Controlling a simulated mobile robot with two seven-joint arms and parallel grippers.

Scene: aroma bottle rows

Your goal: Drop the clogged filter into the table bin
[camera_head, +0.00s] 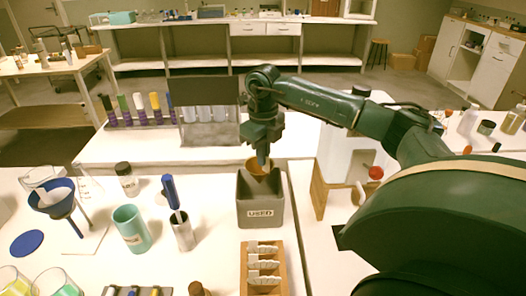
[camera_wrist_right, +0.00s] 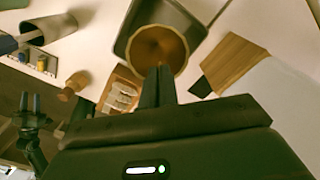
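The clogged filter, a brown-orange cone (camera_head: 258,167), is at the tips of my right gripper (camera_head: 263,158), over the opening of the grey table bin (camera_head: 262,211) marked USED. In the right wrist view the filter (camera_wrist_right: 160,48) shows its round open mouth, its near rim at my closed fingers (camera_wrist_right: 158,82). The bin (camera_wrist_right: 134,38) shows behind and below it there. My right gripper is shut on the filter's rim. My left gripper (camera_wrist_right: 30,104) shows small at the left of the right wrist view, its two fingers apart and empty; it is outside the head view.
A wooden rack with white pieces (camera_head: 262,264) stands in front of the bin. A metal cup with a blue-handled tool (camera_head: 183,232), a teal cup (camera_head: 131,229) and a blue funnel (camera_head: 55,198) stand left. A white machine with wooden sides (camera_head: 345,150) stands right.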

